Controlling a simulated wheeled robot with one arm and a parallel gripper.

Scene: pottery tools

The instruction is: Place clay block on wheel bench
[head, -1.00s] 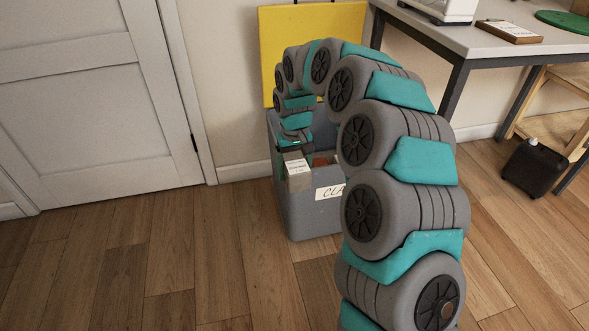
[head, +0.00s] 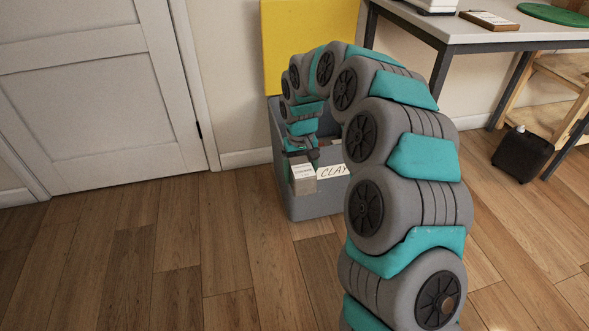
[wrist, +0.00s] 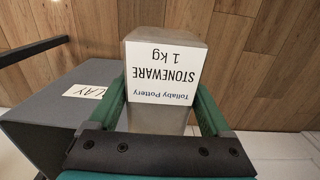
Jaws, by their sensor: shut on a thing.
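The clay block (head: 304,180) is a grey-brown block with a white label. In the wrist view the block (wrist: 164,116) reads "Stoneware 1 kg" and sits between the two green fingers. My gripper (wrist: 163,97) is shut on it. In the head view my gripper (head: 302,158) points down and holds the block in front of the grey clay bin (head: 318,206). The wrist view shows floor behind the block and the bin (wrist: 48,125) to its left. A grey-topped table (head: 455,32) stands at upper right; I cannot tell whether it is the wheel bench.
The table bears a clipboard (head: 490,20) and a green disc (head: 556,15). A black container (head: 522,155) stands on the floor at right, near a wooden shelf or stool (head: 565,75). A yellow board (head: 308,45) is behind the bin. The floor at left, before the door (head: 105,90), is clear.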

